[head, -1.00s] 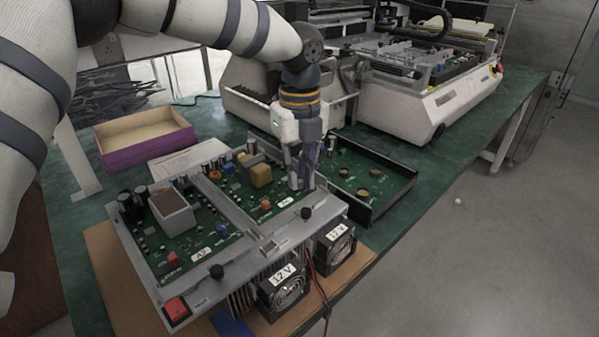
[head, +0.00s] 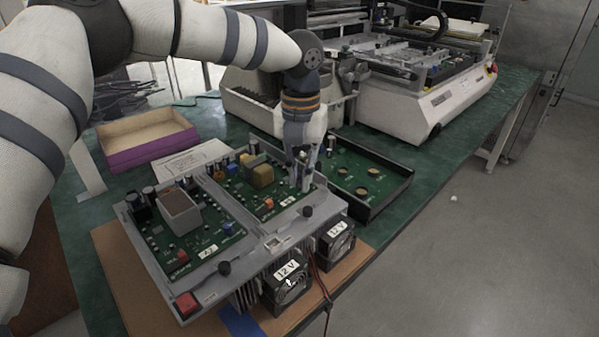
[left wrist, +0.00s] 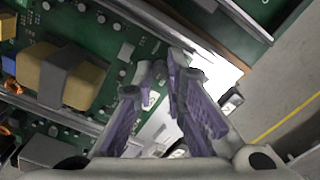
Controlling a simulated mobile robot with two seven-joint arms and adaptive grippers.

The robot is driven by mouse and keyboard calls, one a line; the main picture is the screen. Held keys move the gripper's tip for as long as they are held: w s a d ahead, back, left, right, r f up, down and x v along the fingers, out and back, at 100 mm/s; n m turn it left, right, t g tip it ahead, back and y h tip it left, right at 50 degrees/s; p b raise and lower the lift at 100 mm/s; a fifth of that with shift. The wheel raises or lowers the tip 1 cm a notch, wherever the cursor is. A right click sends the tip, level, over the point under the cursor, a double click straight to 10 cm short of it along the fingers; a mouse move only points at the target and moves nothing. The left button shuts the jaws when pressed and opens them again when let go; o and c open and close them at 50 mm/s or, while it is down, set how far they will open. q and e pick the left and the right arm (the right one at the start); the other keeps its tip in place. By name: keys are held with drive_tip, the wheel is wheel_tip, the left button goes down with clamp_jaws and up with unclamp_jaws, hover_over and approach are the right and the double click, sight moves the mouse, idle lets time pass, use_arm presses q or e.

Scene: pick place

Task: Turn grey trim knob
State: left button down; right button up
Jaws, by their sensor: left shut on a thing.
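The open grey power unit (head: 272,240) lies on the bench, with two green boards in its frame. My left gripper (head: 303,184) points down at the far right corner of its right-hand board. In the left wrist view, the purple-padded fingers of my left gripper (left wrist: 158,86) are closed in on a small grey part, which I take to be the grey trim knob (left wrist: 157,73). The fingertips mostly hide it, and its angle cannot be read. My right gripper is not in view.
Two 12 V fans (head: 287,285) and black thumbscrews (head: 307,211) are on the unit's near side. A black tray with a green board (head: 372,172) stands close right of the gripper. A purple-sided box (head: 150,150) and a large white machine (head: 420,100) stand behind.

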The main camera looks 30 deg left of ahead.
use_arm(q)
drive_tip(key=m, duration=1.2)
drive_tip(key=shift+m, duration=0.4)
drive_tip(key=m, duration=0.6)
drive_tip(key=m+b, duration=0.1)
drive_tip(key=m, duration=0.6)
drive_tip(key=shift+m, duration=0.3)
drive_tip(key=m, duration=0.3)
drive_tip(key=shift+m, duration=0.4)
drive_tip(key=m, duration=0.9)
drive_tip(key=shift+b, duration=0.3)
drive_tip(key=shift+w+f+m, duration=0.1)
drive_tip(key=shift+m, duration=0.8)
drive_tip(key=shift+f+m+b, duration=0.1)
drive_tip(key=shift+m+b, duration=0.25)
drive_tip(key=shift+m, duration=0.05)
drive_tip(key=m+b, duration=0.2)
drive_tip(key=b, duration=0.1)
drive_tip(key=shift+f+m, duration=0.15)
drive_tip(key=shift+m, duration=0.25)
drive_tip(key=shift+r+m+b, duration=0.35)
drive_tip(key=shift+m+b, duration=0.05)
drive_tip(key=shift+b, duration=0.25)
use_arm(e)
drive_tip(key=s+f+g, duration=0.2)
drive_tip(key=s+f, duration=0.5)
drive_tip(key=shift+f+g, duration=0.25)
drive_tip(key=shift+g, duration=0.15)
